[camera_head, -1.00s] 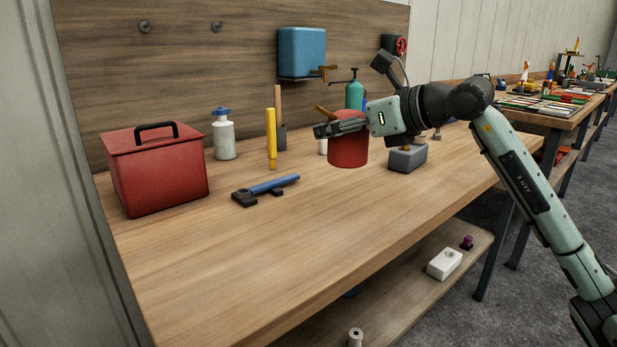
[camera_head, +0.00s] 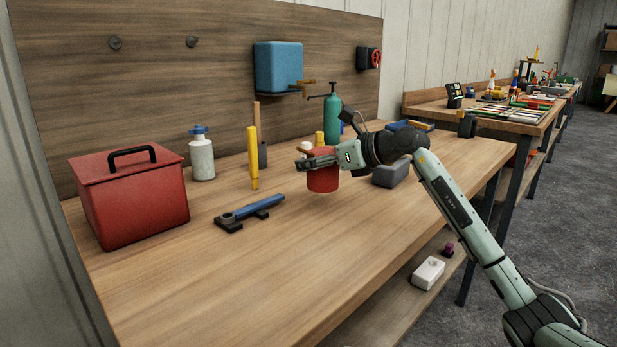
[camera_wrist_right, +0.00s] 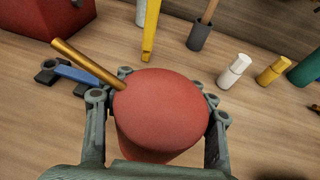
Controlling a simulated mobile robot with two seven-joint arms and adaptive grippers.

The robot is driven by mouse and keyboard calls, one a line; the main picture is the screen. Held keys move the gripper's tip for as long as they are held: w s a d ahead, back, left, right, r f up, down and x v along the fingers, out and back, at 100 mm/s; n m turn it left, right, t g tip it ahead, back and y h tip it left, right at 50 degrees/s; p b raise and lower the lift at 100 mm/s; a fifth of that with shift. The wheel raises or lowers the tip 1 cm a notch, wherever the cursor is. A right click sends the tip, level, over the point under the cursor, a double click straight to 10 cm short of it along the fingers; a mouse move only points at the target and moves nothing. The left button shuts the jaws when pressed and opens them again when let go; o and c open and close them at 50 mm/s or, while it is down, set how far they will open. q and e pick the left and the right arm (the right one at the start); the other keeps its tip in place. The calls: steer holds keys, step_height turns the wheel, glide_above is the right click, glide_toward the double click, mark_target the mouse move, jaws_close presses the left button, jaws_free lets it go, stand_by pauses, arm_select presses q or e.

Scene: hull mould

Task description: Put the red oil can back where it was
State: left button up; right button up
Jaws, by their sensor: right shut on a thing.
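The red oil can (camera_head: 322,180) is a red cylinder with a thin brass spout. My right gripper (camera_head: 308,161) is shut on it, reaching over the bench from the right. In the right wrist view, the can (camera_wrist_right: 162,108) sits upright between the two fingers (camera_wrist_right: 160,122), one on each side. Its spout (camera_wrist_right: 88,64) points to the upper left. The can is over the middle of the wooden bench (camera_head: 235,265); I cannot tell whether its base touches the top. My left gripper is not in view.
A red toolbox (camera_head: 130,200) stands at the left. A white bottle (camera_head: 202,158), a yellow tool (camera_head: 253,160) and a green bottle (camera_head: 332,118) stand behind. A blue-handled tool (camera_head: 250,210) lies left of the can. A grey box (camera_head: 390,174) is to its right. The bench front is clear.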

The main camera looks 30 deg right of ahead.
steer(key=shift+w+f, duration=0.1)
steer(key=shift+f, duration=0.05)
step_height(320, 180, down, 3)
steer(key=shift+f, duration=0.2)
steer(key=shift+d+f, duration=0.1)
steer(key=shift+f, duration=0.1)
steer(key=shift+r, duration=0.1)
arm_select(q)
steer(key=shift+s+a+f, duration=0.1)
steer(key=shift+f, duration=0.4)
arm_select(e)
steer(key=shift+f, duration=0.2)
